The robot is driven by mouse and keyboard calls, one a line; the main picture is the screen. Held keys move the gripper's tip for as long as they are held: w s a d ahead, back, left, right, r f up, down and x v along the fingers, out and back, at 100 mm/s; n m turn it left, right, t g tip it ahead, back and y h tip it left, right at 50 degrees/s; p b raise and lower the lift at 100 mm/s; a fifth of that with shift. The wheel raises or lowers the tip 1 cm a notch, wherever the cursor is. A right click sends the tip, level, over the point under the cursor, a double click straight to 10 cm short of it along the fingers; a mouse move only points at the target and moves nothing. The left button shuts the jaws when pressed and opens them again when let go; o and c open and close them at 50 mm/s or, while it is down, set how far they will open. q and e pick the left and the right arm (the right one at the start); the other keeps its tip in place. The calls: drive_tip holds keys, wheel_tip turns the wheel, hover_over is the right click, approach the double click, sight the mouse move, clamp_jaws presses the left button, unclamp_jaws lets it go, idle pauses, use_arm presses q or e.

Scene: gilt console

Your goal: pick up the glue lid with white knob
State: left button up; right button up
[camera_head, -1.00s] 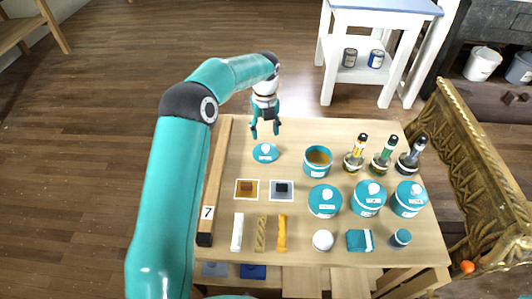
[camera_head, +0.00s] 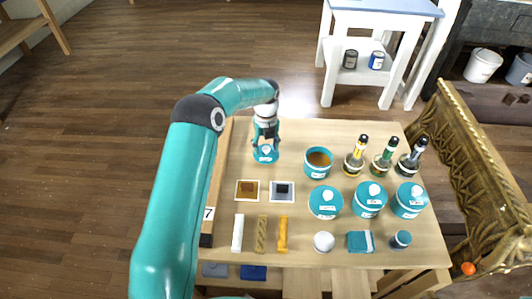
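The glue lid (camera_head: 265,156) is a teal disc with a white knob and a pale label. It lies on the wooden table, left of an open teal pot (camera_head: 318,162) with amber contents. My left gripper (camera_head: 266,143) points down right over the lid, its fingers spread on both sides of the white knob. The fingertips are at about the lid's height, and I cannot tell whether they touch it. My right gripper is not in view.
Three lidded teal pots (camera_head: 325,202) stand to the right, with three dark-necked bottles (camera_head: 355,162) behind them. Small square samples (camera_head: 282,191) and several sticks (camera_head: 238,233) lie in front of the lid. A long wooden bar (camera_head: 214,190) runs along the table's left side.

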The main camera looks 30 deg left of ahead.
use_arm(q)
clamp_jaws()
drive_tip(key=shift+r, duration=0.2)
